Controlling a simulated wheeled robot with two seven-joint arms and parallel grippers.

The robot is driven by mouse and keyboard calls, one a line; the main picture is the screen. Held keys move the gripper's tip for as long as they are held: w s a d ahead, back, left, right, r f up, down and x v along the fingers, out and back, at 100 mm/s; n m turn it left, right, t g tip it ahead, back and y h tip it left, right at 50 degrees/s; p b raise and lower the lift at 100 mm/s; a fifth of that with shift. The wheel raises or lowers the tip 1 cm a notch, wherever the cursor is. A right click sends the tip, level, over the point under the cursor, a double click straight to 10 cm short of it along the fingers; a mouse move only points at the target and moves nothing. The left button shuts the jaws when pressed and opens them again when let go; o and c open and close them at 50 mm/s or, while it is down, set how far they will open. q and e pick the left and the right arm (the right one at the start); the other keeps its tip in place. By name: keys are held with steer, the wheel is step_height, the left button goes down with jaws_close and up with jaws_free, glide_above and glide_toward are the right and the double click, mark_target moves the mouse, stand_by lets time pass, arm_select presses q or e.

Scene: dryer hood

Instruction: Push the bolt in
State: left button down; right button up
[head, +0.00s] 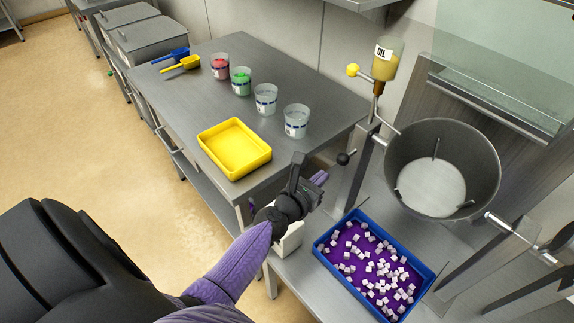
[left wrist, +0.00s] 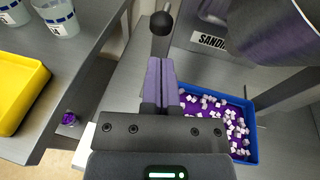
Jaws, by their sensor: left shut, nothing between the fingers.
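The bolt shows as a black ball knob (head: 343,158) on a short rod at the grey metal post (head: 354,170) left of the drum. In the left wrist view the knob (left wrist: 161,23) is just beyond my fingertips, nearly in line with them. My left gripper (head: 320,178) is shut with nothing between its purple fingers, which also show in the left wrist view (left wrist: 160,72). In the head view it is just left of and below the knob, with a small gap apparent. How far the rod sits in the post cannot be told. My right gripper is not in view.
A blue tray (head: 323,257) of white cubes lies below the metal drum (head: 400,150). An oil cup (head: 388,62) and a yellow knob (head: 352,69) stand above the post. The side table holds a yellow tray (head: 265,158), several cups and two scoops.

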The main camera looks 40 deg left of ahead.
arm_select(q)
steer(key=s+r, duration=0.1)
steer(key=s, duration=0.6)
steer(key=shift+s+r+p, duration=0.2)
steer(key=shift+p, duration=0.1)
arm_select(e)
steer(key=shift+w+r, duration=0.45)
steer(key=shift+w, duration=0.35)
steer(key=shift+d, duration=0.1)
